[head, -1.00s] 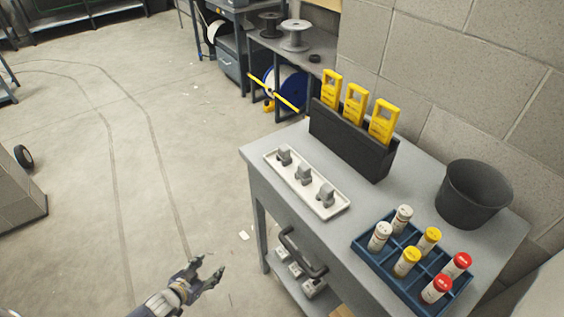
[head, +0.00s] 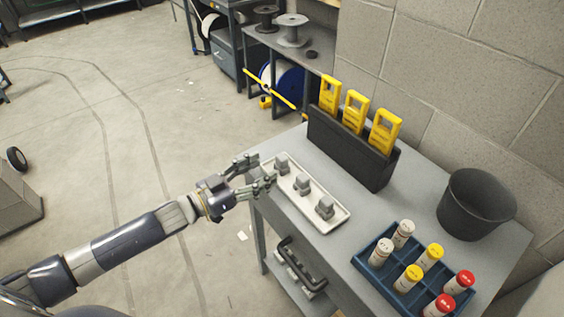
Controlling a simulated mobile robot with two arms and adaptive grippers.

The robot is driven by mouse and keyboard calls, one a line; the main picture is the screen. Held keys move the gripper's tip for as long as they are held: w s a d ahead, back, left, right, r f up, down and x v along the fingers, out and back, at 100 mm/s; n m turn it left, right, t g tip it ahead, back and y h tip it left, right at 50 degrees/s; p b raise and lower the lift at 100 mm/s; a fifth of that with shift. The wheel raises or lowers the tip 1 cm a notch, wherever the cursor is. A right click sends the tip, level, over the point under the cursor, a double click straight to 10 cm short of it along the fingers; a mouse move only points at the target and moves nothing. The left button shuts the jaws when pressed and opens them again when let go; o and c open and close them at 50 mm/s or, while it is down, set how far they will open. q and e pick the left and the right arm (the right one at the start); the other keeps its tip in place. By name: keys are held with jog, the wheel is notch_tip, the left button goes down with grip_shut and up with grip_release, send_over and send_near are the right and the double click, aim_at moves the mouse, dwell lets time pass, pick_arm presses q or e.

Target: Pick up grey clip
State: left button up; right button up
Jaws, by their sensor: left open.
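Three grey clips sit in a row in a white tray (head: 336,219) on the grey table. The far clip (head: 282,165), the middle clip (head: 302,184) and the near clip (head: 325,208) all show clearly. My left gripper (head: 262,172) reaches in from the left at the table's left edge, just left of the tray's far end. Its fingers are spread with nothing between them. The far clip is the closest to it and stands apart from the fingers. My right gripper is not in view.
A black holder (head: 350,150) with three yellow tags stands behind the tray. A blue crate (head: 374,261) with several capped bottles is at the near right, and a dark bucket (head: 474,205) stands at the far right. Bare tabletop lies between tray and crate.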

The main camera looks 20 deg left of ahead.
aim_at(278, 162)
pick_arm(q)
jog(key=shift+p+x, duration=0.4)
jog(key=shift+x, duration=2.45)
jog(key=c, duration=1.1)
